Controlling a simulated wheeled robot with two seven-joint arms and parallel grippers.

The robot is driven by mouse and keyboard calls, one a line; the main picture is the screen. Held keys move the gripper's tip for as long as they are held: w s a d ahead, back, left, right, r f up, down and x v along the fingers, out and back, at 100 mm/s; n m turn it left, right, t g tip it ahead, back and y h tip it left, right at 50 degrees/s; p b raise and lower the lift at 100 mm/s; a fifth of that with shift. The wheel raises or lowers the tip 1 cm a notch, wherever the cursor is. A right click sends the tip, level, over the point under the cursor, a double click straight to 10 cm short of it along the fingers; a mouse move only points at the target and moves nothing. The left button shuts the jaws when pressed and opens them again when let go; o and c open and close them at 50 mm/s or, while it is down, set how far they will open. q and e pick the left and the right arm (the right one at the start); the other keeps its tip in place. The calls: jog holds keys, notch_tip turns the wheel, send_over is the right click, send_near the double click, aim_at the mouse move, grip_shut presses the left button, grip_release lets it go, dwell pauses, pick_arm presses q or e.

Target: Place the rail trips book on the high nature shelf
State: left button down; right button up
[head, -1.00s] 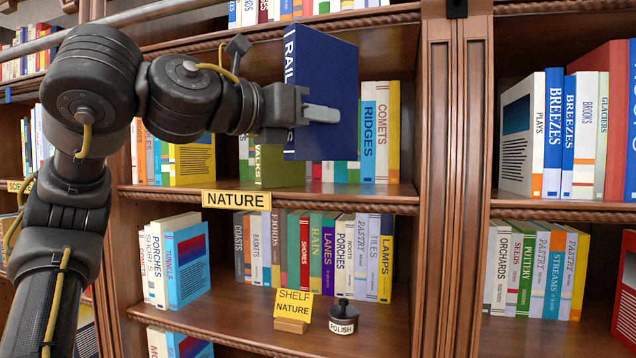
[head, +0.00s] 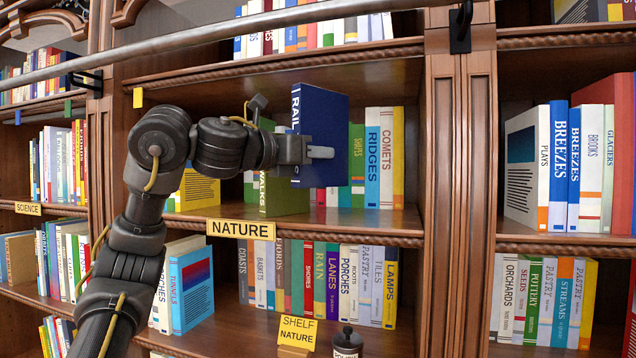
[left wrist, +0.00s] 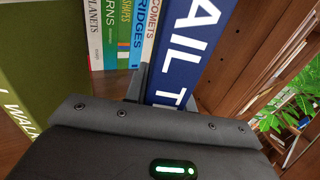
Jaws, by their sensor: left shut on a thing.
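The rail trips book is dark blue with white spine letters (head: 334,130). My left gripper (head: 318,153) is shut on it and holds it upright at the opening of the shelf above the yellow NATURE label (head: 240,229). In the left wrist view the blue spine (left wrist: 189,50) fills the middle, reading "AIL T". Behind it on that nature shelf (head: 350,222) stand several books, among them RIDGES (head: 372,160) and COMETS (head: 392,160). My right gripper is not in view.
A green WALKS book (head: 285,190) stands left of the held book, close to the gripper in the left wrist view (left wrist: 30,70). A wooden upright (head: 440,180) bounds the bay at right. A metal rail (head: 250,28) crosses above. The SHELF NATURE sign (head: 297,331) stands below.

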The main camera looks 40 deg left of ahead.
pick_arm(q)
jog(key=w+a+p, duration=0.2)
jog(key=w+a, duration=0.2)
jog(key=w, duration=0.2)
jog(key=f, duration=0.2)
jog(key=f+p, duration=0.1)
jog(key=f, duration=0.1)
jog(key=a+f, duration=0.1)
jog(key=f, duration=0.1)
jog(key=shift+w+f, duration=0.1)
jog(key=shift+w, duration=0.25)
jog(key=shift+a+f+p, duration=0.1)
jog(key=shift+p, duration=0.35)
jog(key=shift+w+a+f, duration=0.1)
jog(key=shift+f, duration=0.15)
